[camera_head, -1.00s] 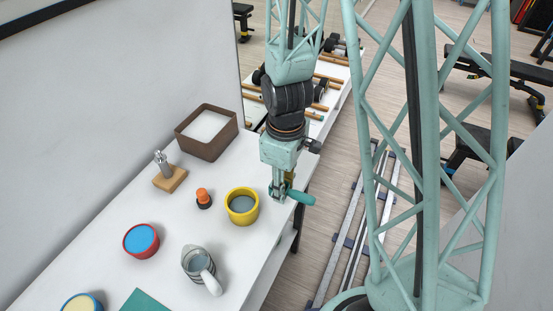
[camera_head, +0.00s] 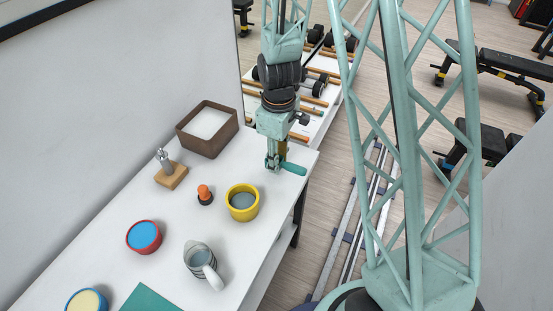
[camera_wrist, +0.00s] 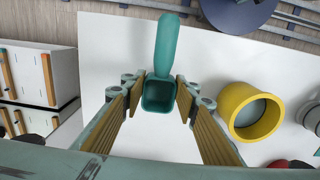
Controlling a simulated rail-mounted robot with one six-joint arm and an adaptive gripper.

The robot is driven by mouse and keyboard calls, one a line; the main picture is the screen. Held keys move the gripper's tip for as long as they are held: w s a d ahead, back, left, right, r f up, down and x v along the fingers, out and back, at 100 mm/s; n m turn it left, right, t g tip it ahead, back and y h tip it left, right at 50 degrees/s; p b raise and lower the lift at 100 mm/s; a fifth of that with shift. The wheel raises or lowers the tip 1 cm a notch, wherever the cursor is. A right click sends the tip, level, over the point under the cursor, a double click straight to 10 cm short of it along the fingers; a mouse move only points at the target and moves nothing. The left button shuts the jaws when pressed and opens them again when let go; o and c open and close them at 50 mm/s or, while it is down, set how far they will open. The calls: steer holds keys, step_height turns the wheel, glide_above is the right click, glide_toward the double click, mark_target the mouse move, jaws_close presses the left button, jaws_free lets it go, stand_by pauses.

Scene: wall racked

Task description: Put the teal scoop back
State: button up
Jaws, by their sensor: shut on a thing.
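The teal scoop (camera_head: 293,168) is in my gripper (camera_head: 273,163), over the far right end of the white table in the head view. In the wrist view my gripper (camera_wrist: 160,91) is shut on the scoop (camera_wrist: 168,50), with its square cup between the fingers and its handle pointing up in the picture. In the head view the handle points right, toward the table edge, and the cup is mostly hidden by the fingers. I cannot tell whether the scoop touches the table.
A yellow pot (camera_head: 256,207) stands nearest, also in the wrist view (camera_wrist: 233,103). A brown open box (camera_head: 207,148), a bottle on a wooden block (camera_head: 172,176), an orange-topped item (camera_head: 204,192), a red pot (camera_head: 143,249) and a striped jug (camera_head: 197,262) stand around. White table (camera_head: 238,271) is clear between.

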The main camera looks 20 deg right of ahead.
steer(key=shift+w+d, duration=0.15)
steer(key=shift+w, duration=0.7)
steer(key=shift+w+f, duration=0.1)
steer(key=shift+w, duration=0.05)
steer(key=shift+w+d, duration=0.15)
steer(key=shift+w, duration=0.5)
steer(key=shift+f, duration=1.6)
steer(key=shift+f+b, duration=0.15)
steer(key=shift+b, duration=0.2)
steer(key=o, duration=0.8)
steer(key=shift+o, duration=0.2)
step_height(320, 180, up, 14)
steer(key=p, duration=0.1)
steer(key=shift+f+p, duration=0.15)
steer(key=shift+p, duration=0.25)
